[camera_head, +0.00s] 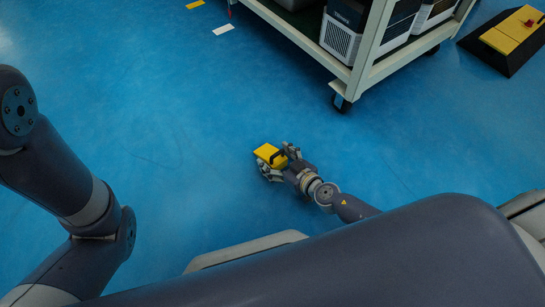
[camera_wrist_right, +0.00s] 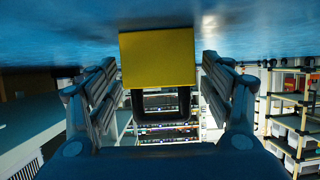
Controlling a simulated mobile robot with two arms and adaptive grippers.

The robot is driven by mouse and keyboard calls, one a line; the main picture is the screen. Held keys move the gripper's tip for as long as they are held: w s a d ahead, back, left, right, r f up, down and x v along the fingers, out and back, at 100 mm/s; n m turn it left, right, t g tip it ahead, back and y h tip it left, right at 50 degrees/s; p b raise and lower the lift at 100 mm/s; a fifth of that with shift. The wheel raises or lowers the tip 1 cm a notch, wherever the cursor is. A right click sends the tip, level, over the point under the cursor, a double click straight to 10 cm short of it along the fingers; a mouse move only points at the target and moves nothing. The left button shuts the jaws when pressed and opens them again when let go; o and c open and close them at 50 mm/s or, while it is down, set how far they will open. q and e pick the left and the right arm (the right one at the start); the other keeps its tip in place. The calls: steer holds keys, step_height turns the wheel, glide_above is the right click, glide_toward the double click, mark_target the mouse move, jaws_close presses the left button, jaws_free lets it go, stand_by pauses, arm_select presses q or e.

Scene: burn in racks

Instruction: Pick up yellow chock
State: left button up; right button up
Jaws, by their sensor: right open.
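The yellow chock (camera_head: 267,153) lies on the blue floor in the middle of the head view. It has a dark handle on its near side. In the right wrist view, its yellow face (camera_wrist_right: 157,58) sits between the two fingers, with the black handle toward the palm. My right gripper (camera_head: 276,158) is open at floor level, with a finger on either side of the chock. Narrow gaps show between the chock and the fingers (camera_wrist_right: 158,90). My left arm shows at the left of the head view, but its gripper is out of frame.
A wheeled rack (camera_head: 362,72) with grey and black units stands beyond at the upper right. A black and yellow ramp-like block (camera_head: 512,38) lies at the far right. The floor left of the chock is clear.

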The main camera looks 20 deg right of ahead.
mark_target(270, 152)
steer(key=shift+x, duration=1.1)
steer(key=c, duration=1.4)
steer(key=shift+o, duration=0.2)
steer(key=shift+r, duration=0.15)
